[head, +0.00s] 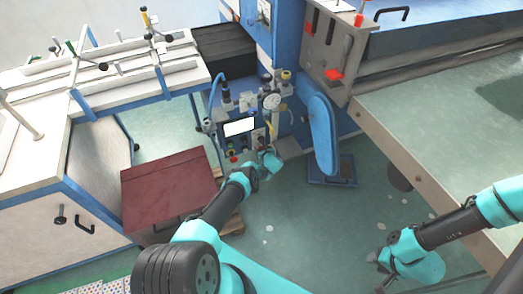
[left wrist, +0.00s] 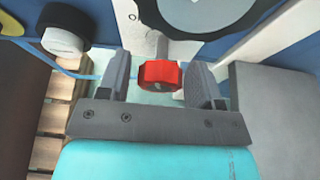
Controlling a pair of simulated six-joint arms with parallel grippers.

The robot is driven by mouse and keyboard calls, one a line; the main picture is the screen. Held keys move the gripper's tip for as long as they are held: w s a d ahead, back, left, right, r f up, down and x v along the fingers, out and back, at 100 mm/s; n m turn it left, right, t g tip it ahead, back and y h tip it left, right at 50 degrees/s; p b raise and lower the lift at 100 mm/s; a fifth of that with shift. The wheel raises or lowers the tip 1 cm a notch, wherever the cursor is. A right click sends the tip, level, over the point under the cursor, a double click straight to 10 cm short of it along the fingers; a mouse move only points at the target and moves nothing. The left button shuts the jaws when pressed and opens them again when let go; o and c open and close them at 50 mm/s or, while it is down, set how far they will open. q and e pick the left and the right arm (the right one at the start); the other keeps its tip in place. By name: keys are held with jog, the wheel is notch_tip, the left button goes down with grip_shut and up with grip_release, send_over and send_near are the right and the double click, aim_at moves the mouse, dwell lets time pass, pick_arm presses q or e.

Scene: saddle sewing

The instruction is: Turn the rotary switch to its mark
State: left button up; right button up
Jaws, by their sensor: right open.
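In the left wrist view a red knob (left wrist: 160,76) on a short grey stem sits between the two fingers of my left gripper (left wrist: 160,82). A narrow gap shows on each side of the knob, so the fingers are open around it. Whether this knob is the rotary switch, and where its mark is, I cannot tell. In the head view my left gripper (head: 271,162) is at the lower right of the control panel, which carries a white screen (head: 239,127) and small buttons. My right gripper (head: 382,284) is open and empty, low over the floor at the bottom right.
A round gauge (head: 271,101) stands above the panel. A black round knob (left wrist: 66,26) is at the upper left in the wrist view. A dark red box (head: 168,187) stands left of my left arm. A blue pedal (head: 332,169) is on the floor to the right.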

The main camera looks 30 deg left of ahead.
pick_arm(q)
jog(key=c, duration=0.7)
jog(key=shift+c, duration=0.2)
jog(key=shift+n, duration=0.3)
jog(key=shift+a+n+t+h, duration=0.1)
jog(key=shift+n+t+h, duration=0.35)
jog(key=shift+n, duration=0.25)
jog(key=shift+n+t+h, duration=0.35)
jog(key=shift+n+t, duration=0.4)
jog(key=shift+n, duration=0.45)
jog(key=o, duration=0.9)
